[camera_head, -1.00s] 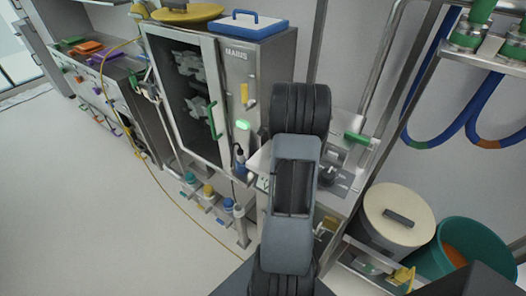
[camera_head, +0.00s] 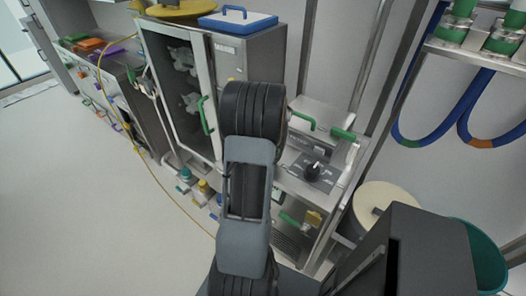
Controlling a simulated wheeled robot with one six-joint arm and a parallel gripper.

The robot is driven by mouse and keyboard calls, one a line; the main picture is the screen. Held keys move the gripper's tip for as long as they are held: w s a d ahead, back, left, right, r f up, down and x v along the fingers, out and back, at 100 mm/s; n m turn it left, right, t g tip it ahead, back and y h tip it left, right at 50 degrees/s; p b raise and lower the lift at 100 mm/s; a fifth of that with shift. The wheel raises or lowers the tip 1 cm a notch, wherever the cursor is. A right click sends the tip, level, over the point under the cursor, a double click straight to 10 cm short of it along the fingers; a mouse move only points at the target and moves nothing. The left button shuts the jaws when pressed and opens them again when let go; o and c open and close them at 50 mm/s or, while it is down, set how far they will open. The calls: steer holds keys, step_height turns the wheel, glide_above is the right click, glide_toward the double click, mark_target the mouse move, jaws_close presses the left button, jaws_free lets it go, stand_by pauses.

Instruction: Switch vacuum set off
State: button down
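A steel box-shaped unit, which looks like the vacuum set (camera_head: 349,178), stands right of my arm at the middle of the picture. A dark control panel on it carries a black rotary knob (camera_head: 313,171). The knob's setting is too small to read. My arm's dark links rise through the middle of the picture, left of the panel, and hide part of the tall cabinet. My gripper's fingers do not show.
A tall glass-door cabinet (camera_head: 178,93) stands behind my arm, with a blue-rimmed white tray (camera_head: 238,20) on top. A lidded cream bin (camera_head: 386,198) and a teal bin (camera_head: 486,257) stand at right. Blue hoses (camera_head: 419,105) hang at upper right. Floor at left is clear.

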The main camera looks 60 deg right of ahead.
stand_by(0.5)
steer(key=c, duration=1)
jaws_free()
steer(key=shift+o, duration=0.2)
step_height(320, 180, up, 14)
steer(key=shift+f, duration=0.1)
